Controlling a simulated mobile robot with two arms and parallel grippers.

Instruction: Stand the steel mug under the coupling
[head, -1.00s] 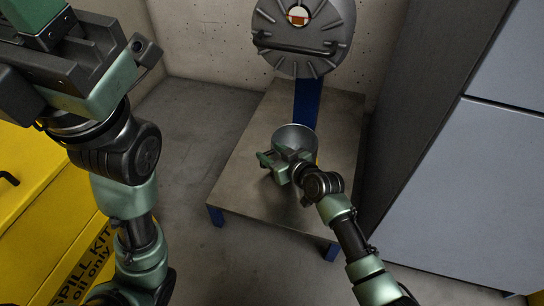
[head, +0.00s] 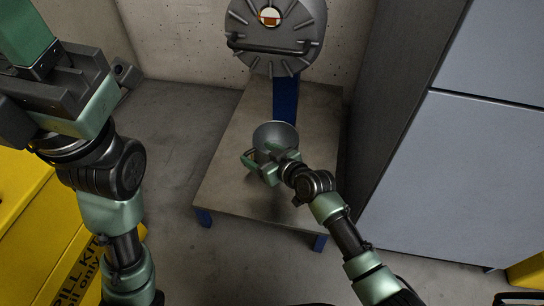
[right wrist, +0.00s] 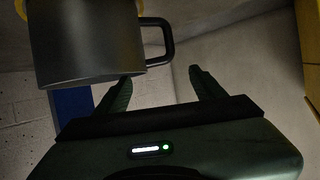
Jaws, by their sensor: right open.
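The steel mug (head: 276,131) stands on the low metal table in front of a blue post, its wide rim facing up at the head camera. In the right wrist view, the mug (right wrist: 88,45) fills the upper left, with its dark handle (right wrist: 168,42) on the right. My right gripper (head: 262,157) is open at the mug's near side. Its fingers (right wrist: 160,87) are spread and empty, with the handle just beyond them. A round grey ribbed housing (head: 290,58) is above the mug at the back; I cannot tell which part is the coupling. My left gripper (head: 85,85) is raised at upper left, its jaws unclear.
The low table (head: 230,185) has bare room around the mug. A yellow spill kit box (head: 30,225) stands at the left. A large grey cabinet (head: 470,160) stands close on the right. Concrete walls close off the back.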

